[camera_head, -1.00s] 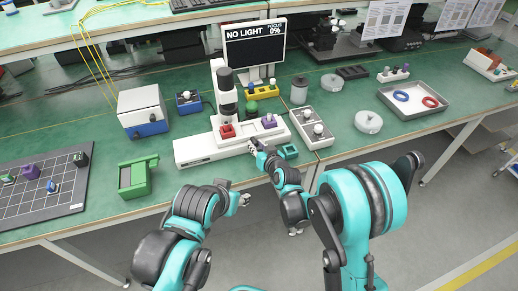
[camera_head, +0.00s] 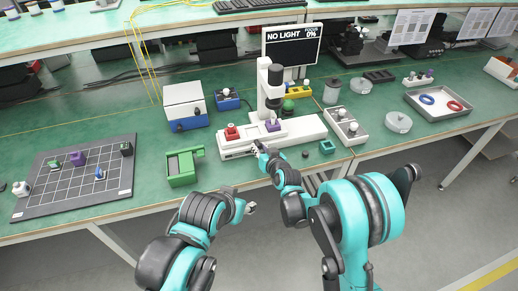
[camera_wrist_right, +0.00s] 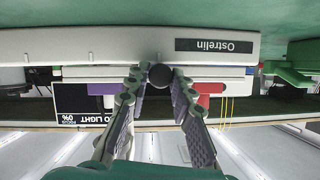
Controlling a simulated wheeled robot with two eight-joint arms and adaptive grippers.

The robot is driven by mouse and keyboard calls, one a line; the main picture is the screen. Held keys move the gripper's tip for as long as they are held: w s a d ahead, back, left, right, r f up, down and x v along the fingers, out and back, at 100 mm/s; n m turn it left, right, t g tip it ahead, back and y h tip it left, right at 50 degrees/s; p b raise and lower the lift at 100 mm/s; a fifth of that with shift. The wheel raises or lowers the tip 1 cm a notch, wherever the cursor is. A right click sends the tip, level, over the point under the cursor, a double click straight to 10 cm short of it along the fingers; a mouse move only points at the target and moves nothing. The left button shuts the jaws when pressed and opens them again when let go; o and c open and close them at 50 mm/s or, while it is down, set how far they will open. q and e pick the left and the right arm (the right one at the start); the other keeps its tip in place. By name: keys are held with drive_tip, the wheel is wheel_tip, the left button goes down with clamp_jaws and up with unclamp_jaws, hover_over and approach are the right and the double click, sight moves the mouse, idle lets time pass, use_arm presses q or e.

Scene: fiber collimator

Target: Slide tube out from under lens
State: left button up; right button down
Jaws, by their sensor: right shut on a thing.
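A red holder (camera_head: 232,132) and a purple holder (camera_head: 272,125) sit on the sliding carriage of a long white base (camera_head: 314,130). The black lens tube (camera_head: 274,88) stands on its white column; the purple holder is under it and the red one is to its left. My right gripper (camera_head: 260,150) is at the base's front side. In the right wrist view, which is upside down, my right gripper (camera_wrist_right: 159,80) is shut on a round black knob (camera_wrist_right: 160,75). My left gripper (camera_head: 250,207) hangs in front of the table; its fingers are too small to read.
A green box (camera_head: 181,168) stands left of the base, a blue and white box (camera_head: 186,106) behind it. A teal square holder (camera_head: 327,147) and a white tray with knobs (camera_head: 347,127) are at right. The monitor (camera_head: 292,46) reads NO LIGHT, FOCUS 0%.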

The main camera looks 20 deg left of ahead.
drive_tip(key=shift+s+a, duration=0.15)
drive_tip(key=c, duration=1.3)
unclamp_jaws()
drive_tip(key=shift+a, duration=0.15)
drive_tip(key=shift+s+d+r, duration=0.1)
drive_tip(key=shift+d, duration=0.1)
drive_tip(key=v, duration=1.1)
drive_tip(key=shift+s, duration=0.3)
drive_tip(key=shift+d+r, duration=0.1)
drive_tip(key=shift+d, duration=0.05)
